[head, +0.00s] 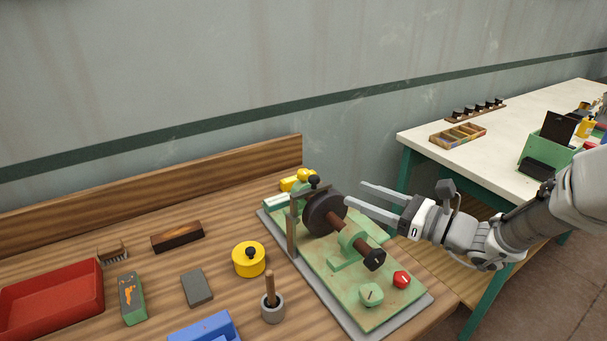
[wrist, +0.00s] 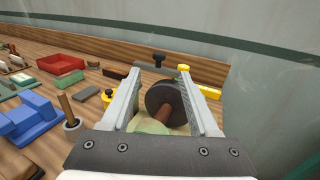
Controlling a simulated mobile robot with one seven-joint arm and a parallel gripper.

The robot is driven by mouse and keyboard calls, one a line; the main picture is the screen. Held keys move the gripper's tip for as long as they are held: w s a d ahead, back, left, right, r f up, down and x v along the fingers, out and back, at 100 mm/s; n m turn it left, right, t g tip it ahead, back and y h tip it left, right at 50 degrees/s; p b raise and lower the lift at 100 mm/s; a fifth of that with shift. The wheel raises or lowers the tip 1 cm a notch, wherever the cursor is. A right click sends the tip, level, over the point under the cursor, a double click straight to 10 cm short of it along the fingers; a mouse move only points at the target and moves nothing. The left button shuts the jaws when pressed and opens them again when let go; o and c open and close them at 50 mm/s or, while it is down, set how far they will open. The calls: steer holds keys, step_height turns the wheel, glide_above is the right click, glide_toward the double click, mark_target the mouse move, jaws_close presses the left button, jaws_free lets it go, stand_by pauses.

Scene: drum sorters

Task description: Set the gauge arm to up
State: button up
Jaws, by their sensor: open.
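The drum machine has a green bed (head: 390,295) with a dark drum (head: 322,213) on a brown shaft. What looks like the gauge arm (head: 308,191) is a thin grey bar with a black knob (head: 314,180), running roughly level from a post just beyond the drum. In the wrist view the black knob (wrist: 159,58) shows past the drum (wrist: 166,103). My gripper (head: 354,191) is open and empty, to the right of the drum. In the wrist view its fingers (wrist: 160,75) frame the drum, the knob beyond them. Contact cannot be told.
A red knob (head: 402,279) and a green knob (head: 371,294) sit at the bed's near end. A yellow pot (head: 249,260), a grey cup with a stick (head: 272,309) and a red tray (head: 50,302) stand left. The wall is close behind.

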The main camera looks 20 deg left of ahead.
steer(key=b+x, duration=0.1)
steer(key=x, duration=1.4)
steer(key=shift+f, duration=0.1)
steer(key=shift+c, duration=0.3)
jaws_close()
stand_by(0.4)
